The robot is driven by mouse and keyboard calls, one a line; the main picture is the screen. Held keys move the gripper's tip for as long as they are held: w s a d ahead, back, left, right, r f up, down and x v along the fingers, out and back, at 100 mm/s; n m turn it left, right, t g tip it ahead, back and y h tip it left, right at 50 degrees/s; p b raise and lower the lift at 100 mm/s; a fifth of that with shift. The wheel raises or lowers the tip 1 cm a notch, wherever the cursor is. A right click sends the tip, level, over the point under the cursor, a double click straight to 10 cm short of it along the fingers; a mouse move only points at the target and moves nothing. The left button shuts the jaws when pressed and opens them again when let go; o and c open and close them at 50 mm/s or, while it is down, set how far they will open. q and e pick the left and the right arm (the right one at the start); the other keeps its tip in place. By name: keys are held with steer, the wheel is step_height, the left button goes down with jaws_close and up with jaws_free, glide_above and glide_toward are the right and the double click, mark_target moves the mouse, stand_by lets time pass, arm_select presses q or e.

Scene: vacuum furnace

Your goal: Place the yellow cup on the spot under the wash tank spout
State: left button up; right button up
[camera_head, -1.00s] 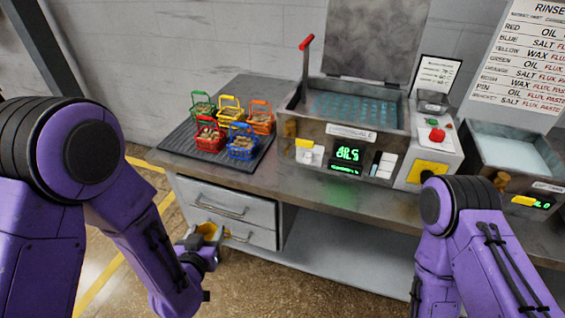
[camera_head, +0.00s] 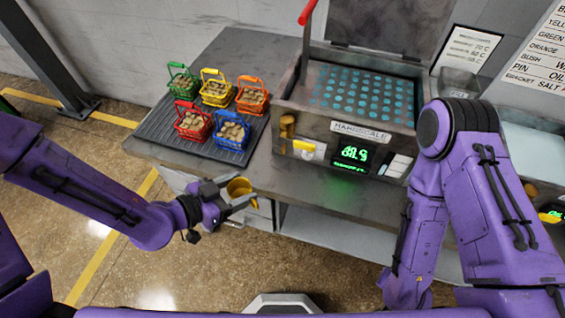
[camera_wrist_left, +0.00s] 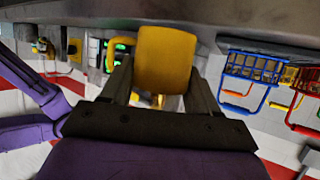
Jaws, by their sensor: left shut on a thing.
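My left gripper (camera_head: 236,193) is shut on the yellow cup (camera_head: 240,186), in front of the counter's front edge, near the drawers. In the left wrist view the yellow cup (camera_wrist_left: 165,58) sits between the two fingers. The wash tank (camera_head: 345,105) stands on the counter (camera_head: 310,188) to the right of the cup, with a lit green display. A brass spout (camera_head: 287,125) sticks out at the left of its front. The spot under the spout cannot be made out clearly. My right arm comes in at the right; its gripper is out of view.
Several coloured wire baskets (camera_head: 230,132) with brown pieces stand on a dark ribbed mat (camera_head: 160,128) at the counter's left. A red lever (camera_head: 306,12) rises at the tank's left. A bare strip of counter runs before the tank. Another tank (camera_head: 535,155) is at the right.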

arm_select(q)
steer(key=x, duration=0.3)
steer(key=shift+s+d+r, duration=0.15)
steer(key=shift+d+r, duration=0.05)
steer(key=shift+r, duration=0.05)
steer(key=w+d+b, duration=0.1)
steer(key=b, duration=0.3)
steer(key=w+d+b, duration=0.1)
steer(key=w+b, duration=0.1)
steer(key=b, duration=0.3)
steer(key=shift+d+f, duration=0.3)
steer(key=shift+f, duration=0.05)
steer(key=shift+w+d+r+p, duration=0.15)
steer(key=shift+w+d+r, duration=0.2)
steer(key=shift+d, duration=0.15)
steer(key=shift+w+d+r+p, duration=0.15)
steer(key=shift+w+d+r, duration=0.2)
steer(key=shift+d, duration=0.2)
steer(key=x, duration=0.4)
steer(key=shift+w+d+r+p, duration=0.15)
steer(key=shift+r+p, duration=0.1)
steer(key=shift+p, duration=0.15)
steer(key=shift+f, duration=0.35)
arm_select(e)
step_height(320, 180, down, 10)
steer(key=shift+f, duration=0.1)
